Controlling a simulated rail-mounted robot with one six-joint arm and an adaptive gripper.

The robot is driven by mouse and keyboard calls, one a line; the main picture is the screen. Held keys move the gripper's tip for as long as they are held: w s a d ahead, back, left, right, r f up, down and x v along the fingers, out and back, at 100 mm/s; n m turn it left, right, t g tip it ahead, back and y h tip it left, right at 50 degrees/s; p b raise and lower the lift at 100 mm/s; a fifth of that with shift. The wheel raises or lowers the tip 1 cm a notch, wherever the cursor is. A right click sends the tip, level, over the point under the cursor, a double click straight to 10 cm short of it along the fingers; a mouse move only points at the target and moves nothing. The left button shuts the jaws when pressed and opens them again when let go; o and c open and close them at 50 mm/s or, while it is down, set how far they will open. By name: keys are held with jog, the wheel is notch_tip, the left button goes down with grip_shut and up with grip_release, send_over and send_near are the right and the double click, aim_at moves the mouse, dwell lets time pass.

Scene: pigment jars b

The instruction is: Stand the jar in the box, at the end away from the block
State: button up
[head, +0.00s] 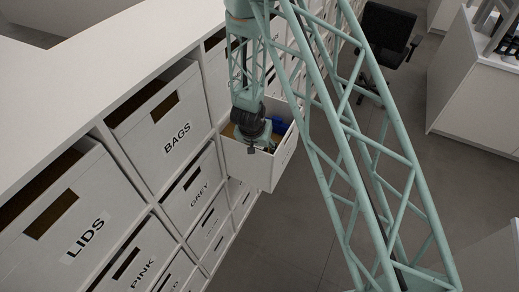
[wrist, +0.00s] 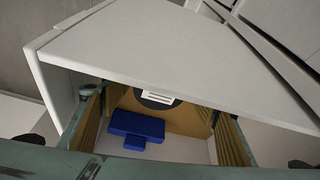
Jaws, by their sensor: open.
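A pulled-out white box (head: 245,165) juts from the shelf front in the head view. My gripper (head: 262,146) is at this box, over its opening, open. The blue block (wrist: 136,129) lies on the box floor in the wrist view. Its blue also shows in the head view (head: 279,125), behind my gripper. A dark round thing with a white label (wrist: 155,98), perhaps the jar, is beyond the block in the wrist view. A white panel's edge cuts off its upper part. I cannot tell whether it stands upright or whether my fingers touch it.
Closed boxes labelled LIDS (head: 85,235), BAGS (head: 177,138), GREY (head: 199,193) and PINK (head: 142,270) fill the shelf. A white counter top (head: 110,55) runs above them.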

jog(key=v, duration=1.1)
dwell(0.3)
jog(key=shift+r, duration=0.1)
dwell(0.3)
jog(key=shift+r, duration=0.15)
dwell(0.5)
